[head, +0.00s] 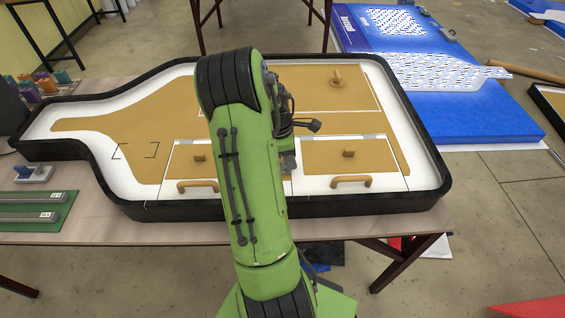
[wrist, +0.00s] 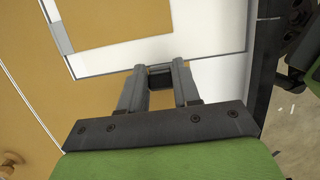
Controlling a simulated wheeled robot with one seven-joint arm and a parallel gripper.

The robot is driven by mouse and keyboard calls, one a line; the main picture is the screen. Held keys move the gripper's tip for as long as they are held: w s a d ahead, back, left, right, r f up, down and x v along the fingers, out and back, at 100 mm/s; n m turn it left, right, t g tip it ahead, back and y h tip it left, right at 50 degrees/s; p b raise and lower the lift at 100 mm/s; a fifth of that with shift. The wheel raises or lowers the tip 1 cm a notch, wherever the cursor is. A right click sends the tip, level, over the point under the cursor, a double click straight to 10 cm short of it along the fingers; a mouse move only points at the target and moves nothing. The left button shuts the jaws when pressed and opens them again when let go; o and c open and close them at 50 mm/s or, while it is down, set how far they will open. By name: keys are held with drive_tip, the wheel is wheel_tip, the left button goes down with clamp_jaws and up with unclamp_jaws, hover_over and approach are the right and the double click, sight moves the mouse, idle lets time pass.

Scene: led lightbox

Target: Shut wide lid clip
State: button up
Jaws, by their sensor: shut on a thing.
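My gripper (wrist: 158,72) is seen from behind in the wrist view, with its two grey fingers on either side of a small dark block (wrist: 160,79). The block looks like the clip and sits at the white border beside a tan panel (wrist: 125,15). How far the clip is turned cannot be told. The bottle-shaped lightbox (head: 100,125) has a black rim and tan lids.
Two front lids have wooden bar handles, one at left (head: 197,185) and one at right (head: 351,181). A green board with grey bars (head: 35,212) lies at the left. A blue board (head: 455,110) lies beyond the table at the right.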

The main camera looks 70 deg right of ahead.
sight(300, 170)
drive_tip(key=shift+s+d+f, duration=0.1)
drive_tip(key=shift+s+f, duration=0.05)
drive_tip(key=shift+s, duration=0.25)
drive_tip(key=shift+s+d+f, duration=0.15)
drive_tip(key=shift+s+f, duration=0.1)
drive_tip(key=shift+f, duration=0.05)
drive_tip(key=shift+s+f+b, duration=0.15)
drive_tip(key=shift+f+b, duration=0.15)
drive_tip(key=shift+b, duration=0.05)
drive_tip(key=shift+f, duration=0.15)
drive_tip(key=shift+s+d+f, duration=0.1)
drive_tip(key=shift+s+f, duration=0.05)
drive_tip(key=shift+f, duration=0.2)
drive_tip(key=o, duration=0.5)
drive_tip(key=shift+f+b, duration=0.15)
drive_tip(key=shift+b, duration=0.2)
drive_tip(key=o, duration=0.4)
drive_tip(key=shift+o, duration=0.2)
drive_tip(key=shift+d, duration=0.1)
drive_tip(key=shift+r, duration=0.2)
